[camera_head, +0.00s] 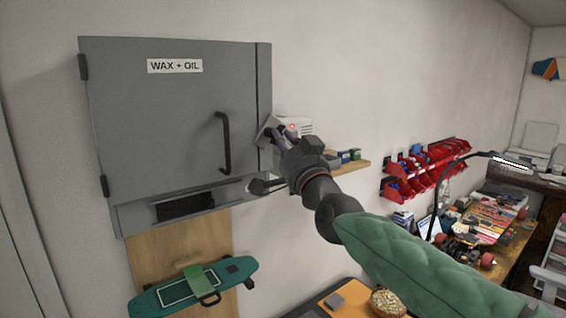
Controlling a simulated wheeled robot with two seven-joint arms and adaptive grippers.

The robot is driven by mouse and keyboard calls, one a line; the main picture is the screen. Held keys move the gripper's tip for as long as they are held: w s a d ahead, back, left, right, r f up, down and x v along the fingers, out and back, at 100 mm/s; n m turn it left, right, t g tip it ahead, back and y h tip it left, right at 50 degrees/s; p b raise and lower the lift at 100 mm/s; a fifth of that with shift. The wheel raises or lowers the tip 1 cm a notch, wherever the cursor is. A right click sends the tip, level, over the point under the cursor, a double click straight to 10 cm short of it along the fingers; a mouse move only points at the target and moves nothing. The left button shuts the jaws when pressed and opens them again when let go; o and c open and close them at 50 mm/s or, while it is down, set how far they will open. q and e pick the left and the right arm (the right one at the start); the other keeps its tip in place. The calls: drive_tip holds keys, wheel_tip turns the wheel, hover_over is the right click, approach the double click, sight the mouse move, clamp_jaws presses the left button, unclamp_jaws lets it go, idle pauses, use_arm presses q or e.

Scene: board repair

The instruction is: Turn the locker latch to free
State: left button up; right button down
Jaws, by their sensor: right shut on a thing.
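The grey locker (165,120), labelled "WAX + OIL", hangs on the wall at the left. Its door looks closed, with a black bar handle (224,143) upright near its right edge. My right gripper (268,160) is at the locker's right edge, to the right of the handle and apart from it. It is shut on the latch there. The gripper's fingers and body hide most of the latch, so I cannot tell which way it is turned. My left gripper is not in view.
A green skateboard (194,287) hangs below the locker. A small wooden shelf (350,165) and red bins (425,168) are on the wall to the right. A cluttered workbench (480,235) with a lamp (440,190) stands at the far right.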

use_arm(q)
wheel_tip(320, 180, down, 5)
drive_tip(key=b, duration=0.4)
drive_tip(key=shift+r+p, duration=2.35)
use_arm(e)
drive_tip(key=shift+w+d+n+g+y, duration=0.1)
drive_tip(key=shift+n+g+y, duration=0.2)
drive_tip(key=shift+n+y, duration=1)
drive_tip(key=shift+w+d+n+g+y, duration=0.1)
drive_tip(key=shift+n+g+y, duration=0.3)
drive_tip(key=shift+n, duration=1.75)
drive_tip(key=shift+d+n+g+y, duration=0.1)
drive_tip(key=shift+n+g+y, duration=0.1)
drive_tip(key=shift+n+y, duration=1.15)
drive_tip(key=shift+n+h, duration=0.4)
drive_tip(key=shift+h, duration=0.05)
drive_tip(key=shift+a, duration=0.1)
drive_tip(key=c, duration=1.2)
unclamp_jaws()
